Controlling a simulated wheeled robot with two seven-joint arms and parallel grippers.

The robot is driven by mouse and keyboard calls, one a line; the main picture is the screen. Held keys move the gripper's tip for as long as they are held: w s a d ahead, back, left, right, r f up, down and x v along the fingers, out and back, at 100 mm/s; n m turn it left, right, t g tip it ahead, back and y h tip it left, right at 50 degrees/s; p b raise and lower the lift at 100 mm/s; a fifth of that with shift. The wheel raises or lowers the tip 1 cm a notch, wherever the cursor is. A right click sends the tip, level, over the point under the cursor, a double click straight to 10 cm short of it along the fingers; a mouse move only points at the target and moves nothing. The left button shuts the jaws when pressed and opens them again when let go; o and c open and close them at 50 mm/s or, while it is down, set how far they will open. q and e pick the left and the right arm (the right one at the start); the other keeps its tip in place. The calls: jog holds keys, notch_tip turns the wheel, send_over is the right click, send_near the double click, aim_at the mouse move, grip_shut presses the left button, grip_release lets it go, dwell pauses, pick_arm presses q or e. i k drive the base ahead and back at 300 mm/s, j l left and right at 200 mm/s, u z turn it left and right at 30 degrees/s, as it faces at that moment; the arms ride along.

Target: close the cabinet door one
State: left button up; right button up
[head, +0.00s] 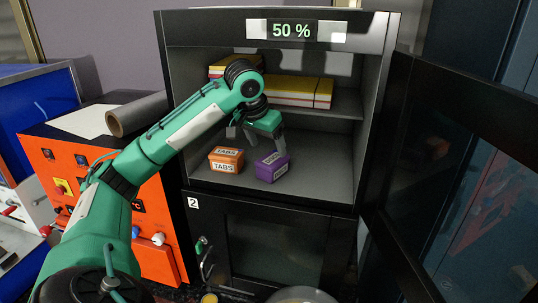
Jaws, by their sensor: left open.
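The cabinet (193,115) has an open upper compartment with a "50 %" display above it. Its upper door (395,130), dark framed with a glass pane, stands wide open to the right. My left arm reaches in from the left, and its gripper (258,142) is inside the upper compartment, open, just above and behind the boxes and well apart from the door. An orange box labelled TABS (226,160) and a purple box (272,167) sit on the compartment floor below the gripper. I cannot tell whether a finger touches the purple box. My right gripper is out of view.
Yellow and white boxes (295,93) lie on the shelf above. A shut lower door marked 2 (275,245) is below the compartment. An orange control panel (150,225) stands at left, with a grey roll (136,112) on top.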

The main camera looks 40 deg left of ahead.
aim_at(506, 117)
jog(key=k, duration=2)
